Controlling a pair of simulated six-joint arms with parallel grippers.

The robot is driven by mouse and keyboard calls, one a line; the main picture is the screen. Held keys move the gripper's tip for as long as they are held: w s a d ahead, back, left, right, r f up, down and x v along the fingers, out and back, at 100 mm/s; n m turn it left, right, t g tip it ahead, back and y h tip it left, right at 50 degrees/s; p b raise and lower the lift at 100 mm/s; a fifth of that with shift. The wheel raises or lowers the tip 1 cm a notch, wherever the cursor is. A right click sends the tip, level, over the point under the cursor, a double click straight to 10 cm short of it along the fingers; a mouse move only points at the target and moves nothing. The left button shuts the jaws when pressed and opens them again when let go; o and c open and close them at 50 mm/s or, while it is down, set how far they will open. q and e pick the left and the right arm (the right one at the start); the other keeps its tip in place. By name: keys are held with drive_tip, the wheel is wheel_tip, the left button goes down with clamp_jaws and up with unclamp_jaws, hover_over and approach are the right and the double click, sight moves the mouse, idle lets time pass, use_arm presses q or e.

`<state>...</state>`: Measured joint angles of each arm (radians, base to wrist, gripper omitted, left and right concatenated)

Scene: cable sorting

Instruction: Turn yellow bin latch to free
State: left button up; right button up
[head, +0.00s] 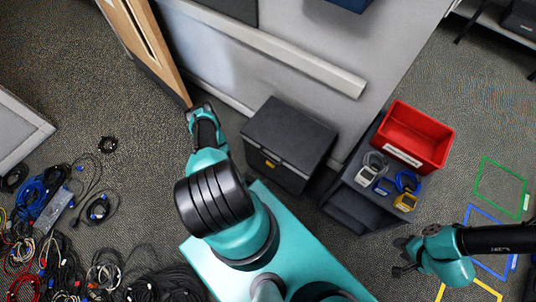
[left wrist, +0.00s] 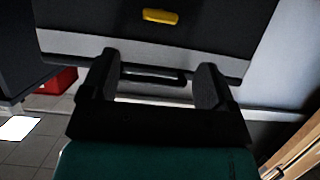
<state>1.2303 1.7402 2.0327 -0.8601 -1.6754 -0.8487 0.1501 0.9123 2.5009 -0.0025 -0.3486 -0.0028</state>
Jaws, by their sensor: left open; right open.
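A dark grey box-shaped bin (head: 289,136) stands on the floor against the grey partition. A small yellow latch (head: 270,163) is on its front face; in the left wrist view the yellow latch (left wrist: 160,16) lies across the face near the top edge. My left gripper (head: 199,108) is to the left of the bin, near the wooden frame. In the left wrist view my left gripper (left wrist: 156,68) is open and apart from the latch; a dark bar shows between its fingers. My right gripper (head: 401,257) is open and empty, low at the right, far from the latch.
A red bin (head: 414,136) and small devices (head: 405,201) sit on a dark cabinet (head: 348,207) right of the bin. A wooden frame (head: 150,48) leans near my left gripper. Tangled cables (head: 55,235) cover the lower-left floor. Coloured outlines (head: 500,188) mark the right floor.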

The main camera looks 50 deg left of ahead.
sight(269, 165)
use_arm(q)
drive_tip(key=x, duration=1)
drive_tip(key=c, duration=0.9)
